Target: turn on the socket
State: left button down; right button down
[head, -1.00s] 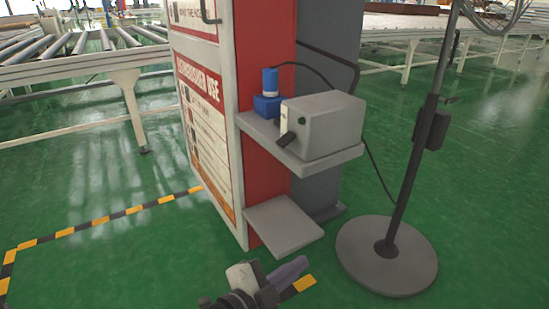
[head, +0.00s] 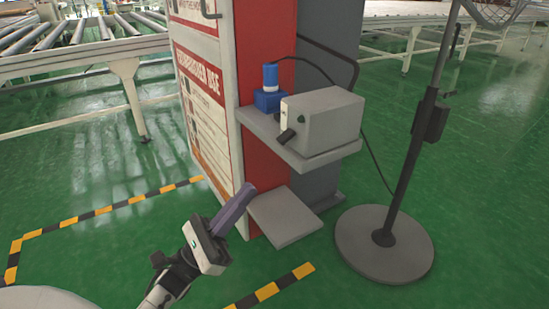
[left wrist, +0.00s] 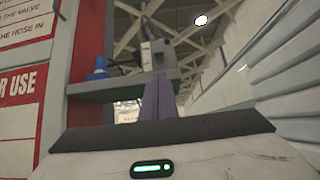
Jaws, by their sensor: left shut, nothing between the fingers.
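A grey box (head: 325,120) with a dark lever (head: 287,137) and a small dark knob on its front stands on a grey shelf (head: 310,155). A blue socket piece with a blue plug (head: 270,88) and black cable stands beside it at the left. My left gripper (head: 248,190) is shut and empty, with purple fingers, lower and left of the box and apart from it. The left wrist view shows the shut fingers (left wrist: 157,98) pointing up toward the box (left wrist: 165,52), covering part of its lower area. The blue piece (left wrist: 98,68) is left of them. My right gripper is not in view.
A red and white cabinet (head: 265,60) with printed panels carries the shelf. A grey step (head: 284,216) juts out at its foot. A round-based stand (head: 385,245) is at the right. Yellow-black tape (head: 115,205) marks the open green floor.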

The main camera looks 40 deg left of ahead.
aim_at(286, 137)
pick_arm(q)
jog(key=x, duration=1)
jog(key=shift+y, duration=0.3)
